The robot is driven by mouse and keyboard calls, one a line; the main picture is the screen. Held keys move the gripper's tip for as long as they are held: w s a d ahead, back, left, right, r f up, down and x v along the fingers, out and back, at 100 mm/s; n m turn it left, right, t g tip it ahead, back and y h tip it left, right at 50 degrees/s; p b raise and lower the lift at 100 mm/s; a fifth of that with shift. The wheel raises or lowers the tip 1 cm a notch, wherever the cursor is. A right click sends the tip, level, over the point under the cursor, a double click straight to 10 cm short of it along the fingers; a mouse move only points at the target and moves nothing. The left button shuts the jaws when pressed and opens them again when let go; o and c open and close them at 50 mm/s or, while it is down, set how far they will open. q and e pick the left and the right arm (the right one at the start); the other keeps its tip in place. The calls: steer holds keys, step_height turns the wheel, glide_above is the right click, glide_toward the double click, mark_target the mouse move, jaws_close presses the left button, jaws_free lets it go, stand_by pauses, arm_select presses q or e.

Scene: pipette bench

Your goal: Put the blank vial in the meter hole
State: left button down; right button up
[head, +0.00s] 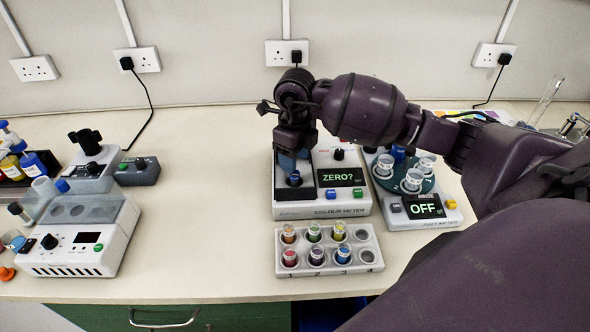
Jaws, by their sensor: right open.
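The colour meter (345,208) stands on the bench right of centre, its display (342,177) reading "ZERO?". My right gripper (292,152) points down over the meter's dark left section and is open. Just below the fingers a small round vial-like top (294,179) shows at the meter hole; I cannot tell for sure that it is the blank vial or how deep it sits. A blue part (287,162) shows by the fingers, partly hidden. My left gripper is not in view.
A white rack (327,270) in front of the meter holds several coloured vials; its right-hand holes are empty. A second meter (428,215) reading "OFF", with a vial carousel, stands at the right. A white instrument (85,250) is at the left. The bench between is clear.

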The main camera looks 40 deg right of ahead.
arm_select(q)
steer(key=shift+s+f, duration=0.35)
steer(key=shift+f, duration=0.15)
arm_select(e)
step_height(320, 180, up, 7)
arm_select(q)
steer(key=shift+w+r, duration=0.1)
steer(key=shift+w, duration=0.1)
arm_select(e)
steer(key=shift+f, duration=0.1)
